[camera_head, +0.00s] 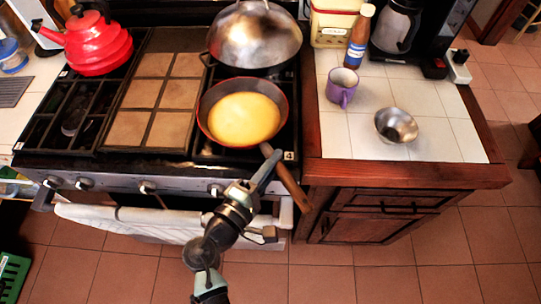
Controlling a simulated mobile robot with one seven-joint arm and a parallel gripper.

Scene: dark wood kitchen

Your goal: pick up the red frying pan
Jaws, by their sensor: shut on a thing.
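The red frying pan (284,112) sits on the right front burner of the stove, with a yellow, flat food (243,119) in it. Its brown wooden handle (291,187) points toward the front right, past the stove's edge. My gripper (270,172) is at the stove's front edge, shut on the handle near the pan. The fingers partly hide the handle there. The pan looks level, and I cannot tell whether it touches the grate.
A domed metal lid or pot (255,35) stands right behind the pan. A red kettle (92,42) is at the back left. The right counter holds a purple mug (342,87), a metal bowl (396,125), a bottle (358,40) and a coffee maker (398,28). A towel (140,222) hangs on the oven bar.

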